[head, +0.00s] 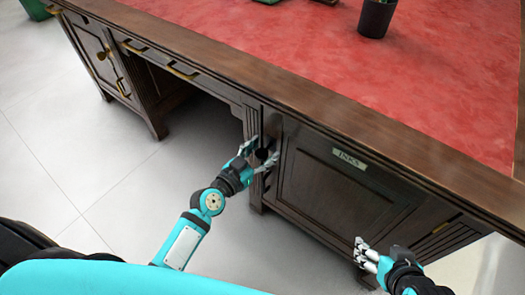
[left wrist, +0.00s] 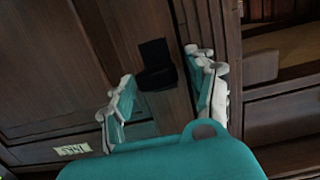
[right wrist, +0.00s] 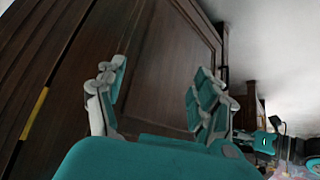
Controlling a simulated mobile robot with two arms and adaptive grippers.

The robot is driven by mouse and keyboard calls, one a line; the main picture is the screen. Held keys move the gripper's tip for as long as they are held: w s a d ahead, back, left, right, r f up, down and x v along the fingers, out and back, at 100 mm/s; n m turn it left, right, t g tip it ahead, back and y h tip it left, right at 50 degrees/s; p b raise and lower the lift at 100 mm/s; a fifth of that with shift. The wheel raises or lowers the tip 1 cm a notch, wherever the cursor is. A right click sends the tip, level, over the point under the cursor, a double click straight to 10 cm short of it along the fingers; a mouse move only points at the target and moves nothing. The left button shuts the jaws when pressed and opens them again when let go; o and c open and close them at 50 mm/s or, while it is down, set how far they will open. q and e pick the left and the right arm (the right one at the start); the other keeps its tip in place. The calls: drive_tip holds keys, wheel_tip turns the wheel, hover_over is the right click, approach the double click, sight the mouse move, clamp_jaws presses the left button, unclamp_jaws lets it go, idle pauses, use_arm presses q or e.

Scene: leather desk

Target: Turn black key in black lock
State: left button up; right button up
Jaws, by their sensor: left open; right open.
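A black lock with a black key sits at the left edge of the desk's cabinet door; in the left wrist view it shows as a flat dark square (left wrist: 153,52) with a dark block (left wrist: 157,78) below it. I cannot tell which part is the key. My left gripper (head: 262,150) is open, with a finger on each side of the black part (head: 262,154); I see no clear contact. In the left wrist view my left gripper (left wrist: 160,66) straddles it. My right gripper (head: 361,254) is open and empty, low before the cabinet; the right wrist view shows it too (right wrist: 159,70).
The cabinet door (head: 340,190) carries an "INKS" label (head: 350,159). The desk top (head: 420,80) is red leather with a wooden rim and a black pot (head: 376,18). Left of the cabinet is an open knee space (head: 200,125). The pale floor (head: 110,160) is clear.

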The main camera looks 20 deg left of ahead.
use_arm(q)
clamp_jaws()
idle(0.4)
idle(0.4)
idle(0.4)
